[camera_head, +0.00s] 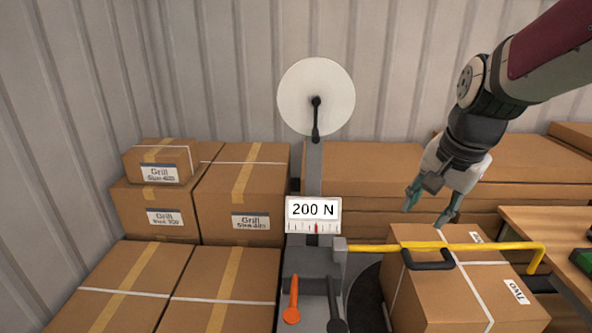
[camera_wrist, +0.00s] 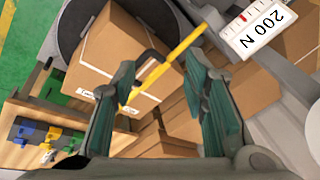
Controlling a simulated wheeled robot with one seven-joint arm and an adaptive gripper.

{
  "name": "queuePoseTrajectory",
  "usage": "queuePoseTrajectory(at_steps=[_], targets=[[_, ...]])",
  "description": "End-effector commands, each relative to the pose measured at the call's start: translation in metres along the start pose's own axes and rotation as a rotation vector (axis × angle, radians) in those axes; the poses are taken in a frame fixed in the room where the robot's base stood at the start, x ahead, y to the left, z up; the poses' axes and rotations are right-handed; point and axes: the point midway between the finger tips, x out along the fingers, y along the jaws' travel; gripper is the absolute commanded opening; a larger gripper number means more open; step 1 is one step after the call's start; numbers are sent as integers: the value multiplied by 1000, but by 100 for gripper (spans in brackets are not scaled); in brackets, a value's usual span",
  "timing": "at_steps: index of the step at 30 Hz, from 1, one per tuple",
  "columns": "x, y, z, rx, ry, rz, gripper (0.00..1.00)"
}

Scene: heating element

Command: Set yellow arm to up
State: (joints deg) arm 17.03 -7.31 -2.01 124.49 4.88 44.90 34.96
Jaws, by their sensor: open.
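The yellow arm (camera_head: 490,246) is a thin bar that runs level to the right from a grey pivot block (camera_head: 340,250) and bends down at its far end. My gripper (camera_head: 429,207) is open and empty, above and behind the middle of the bar. In the wrist view the yellow arm (camera_wrist: 168,62) slants across the upper middle, and part of it shows between the open teal fingers of my gripper (camera_wrist: 172,110). I cannot tell whether either finger touches it.
A gauge reading 200 N (camera_head: 313,210) and a white disc (camera_head: 316,97) stand on the grey post. An orange lever (camera_head: 292,300) is low in front. Stacked boxes (camera_head: 241,190) fill the left and back. A wooden table (camera_head: 560,232) is at right.

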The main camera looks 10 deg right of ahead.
Motion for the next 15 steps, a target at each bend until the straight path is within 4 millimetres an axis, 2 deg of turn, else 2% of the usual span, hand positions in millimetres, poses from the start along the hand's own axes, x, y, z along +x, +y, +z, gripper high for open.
queuePoseTrajectory(at_steps=[1, 6, 9, 12, 15], targets=[[23, 2, -19, 91, -11, 21, 40], [86, 16, -76, 400, -26, 69, 40], [119, 28, -101, 553, -29, 94, 40], [144, 39, -119, 666, -31, 111, 40], [159, 47, -129, 734, -30, 122, 40]])
